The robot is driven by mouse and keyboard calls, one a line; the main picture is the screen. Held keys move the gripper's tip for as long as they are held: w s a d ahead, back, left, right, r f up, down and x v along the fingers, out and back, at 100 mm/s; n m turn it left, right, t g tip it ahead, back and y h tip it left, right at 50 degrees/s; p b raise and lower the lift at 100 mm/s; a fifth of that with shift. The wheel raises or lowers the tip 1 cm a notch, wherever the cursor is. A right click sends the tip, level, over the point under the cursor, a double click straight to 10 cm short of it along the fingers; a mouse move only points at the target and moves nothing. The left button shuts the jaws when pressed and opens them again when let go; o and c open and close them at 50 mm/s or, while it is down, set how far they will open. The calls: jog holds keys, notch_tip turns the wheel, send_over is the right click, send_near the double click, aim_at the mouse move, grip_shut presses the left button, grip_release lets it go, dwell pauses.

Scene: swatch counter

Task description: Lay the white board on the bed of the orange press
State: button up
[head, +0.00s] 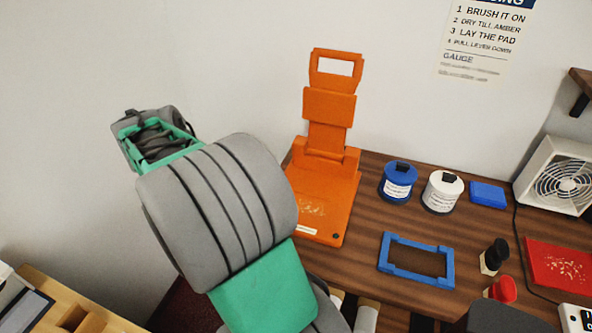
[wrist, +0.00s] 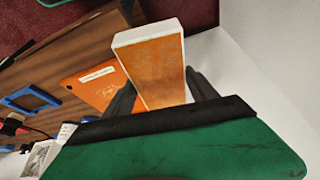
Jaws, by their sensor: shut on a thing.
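The white board (wrist: 120,42) shows in the wrist view. Its broad face is coated orange-amber and its edges are white. My gripper (wrist: 162,92) is shut on it, with one dark finger at each side. The orange press (head: 325,200) stands on the wooden counter in the head view, its hinged upper part (head: 330,105) raised upright. Its bed carries pale marks and looks clear where it shows. Part of the bed also shows in the wrist view (wrist: 88,84), behind and left of the board, apart from it. In the head view my arm hides the gripper and board.
A blue frame (head: 415,278) lies right of the press. A blue jar (head: 397,182), a white jar (head: 441,192) and a blue block (head: 487,194) stand behind it. A fan (head: 558,175), a red mat (head: 558,270) and a small dark-capped bottle (head: 494,257) are further right. A wall closes the back.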

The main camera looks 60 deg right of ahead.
jog(key=s+d+m+g+p, duration=0.2)
jog(key=s+d+m+g, duration=0.1)
jog(key=s+d+m, duration=0.5)
jog(key=m+g+y+p, duration=0.1)
jog(key=m+y, duration=0.3)
jog(key=m, duration=0.5)
send_over(311, 208)
jog(key=w, duration=0.2)
notch_tip(311, 208, down, 3)
jog(key=f+b, duration=0.6)
jog(key=f, duration=0.2)
jog(key=shift+s+f, duration=0.1)
jog(key=shift+s, duration=0.1)
jog(key=shift+w, duration=0.1)
jog(key=shift+f+b, duration=0.5)
jog(key=shift+b, duration=0.4)
